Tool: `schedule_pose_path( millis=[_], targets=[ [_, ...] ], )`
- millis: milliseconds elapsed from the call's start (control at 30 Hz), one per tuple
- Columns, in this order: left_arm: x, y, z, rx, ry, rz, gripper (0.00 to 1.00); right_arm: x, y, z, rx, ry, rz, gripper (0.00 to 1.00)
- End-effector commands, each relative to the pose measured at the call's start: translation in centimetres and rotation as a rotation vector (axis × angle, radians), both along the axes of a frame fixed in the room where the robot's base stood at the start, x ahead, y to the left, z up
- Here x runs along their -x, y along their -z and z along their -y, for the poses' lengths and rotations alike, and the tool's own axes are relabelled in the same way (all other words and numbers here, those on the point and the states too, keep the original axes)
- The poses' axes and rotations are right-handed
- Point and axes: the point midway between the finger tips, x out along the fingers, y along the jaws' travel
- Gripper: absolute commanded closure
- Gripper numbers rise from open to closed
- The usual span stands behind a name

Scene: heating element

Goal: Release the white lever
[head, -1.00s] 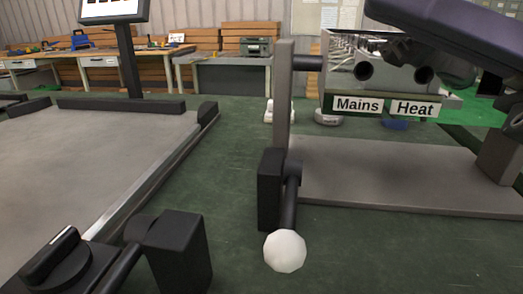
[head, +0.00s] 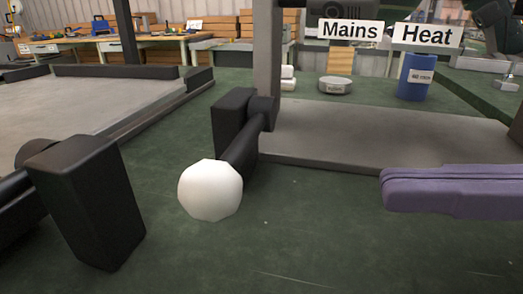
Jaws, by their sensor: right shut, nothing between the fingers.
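The white lever knob (head: 210,190) is a faceted ball on the end of a black rod (head: 243,145). The rod leans out toward me from a black pivot block (head: 233,118) on the grey frame. My right gripper (head: 392,188), purple, comes in from the right edge, shut and empty. Its tip is well to the right of the white knob, with clear space between them. My left gripper is out of view.
A black block (head: 88,200) with a cylinder stands at lower left. A grey post (head: 267,60) and base plate (head: 390,135) lie behind the lever. "Mains" (head: 349,30) and "Heat" (head: 427,34) labels hang above. A blue cylinder (head: 416,78) stands behind. Green floor before the lever is clear.

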Motion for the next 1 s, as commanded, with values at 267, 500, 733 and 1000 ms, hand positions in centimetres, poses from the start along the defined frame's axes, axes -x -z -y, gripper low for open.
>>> schedule_pose_path(
  millis=[267, 500, 733, 1000],
  targets=[
    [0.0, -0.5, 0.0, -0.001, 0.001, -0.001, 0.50, -1.1, 0.2, -3.2, -0.007, 0.001, 0.001, 1.00],
    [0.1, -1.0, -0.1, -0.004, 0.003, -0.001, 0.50, -2.4, 0.8, -7.3, -0.006, -0.001, 0.001, 1.00],
    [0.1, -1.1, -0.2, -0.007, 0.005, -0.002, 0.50, -3.0, 1.3, -9.2, -0.003, 0.002, -0.001, 1.00],
    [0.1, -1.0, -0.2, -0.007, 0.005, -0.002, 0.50, -3.1, 1.4, -9.4, -0.002, 0.001, -0.001, 1.00]
  ],
)
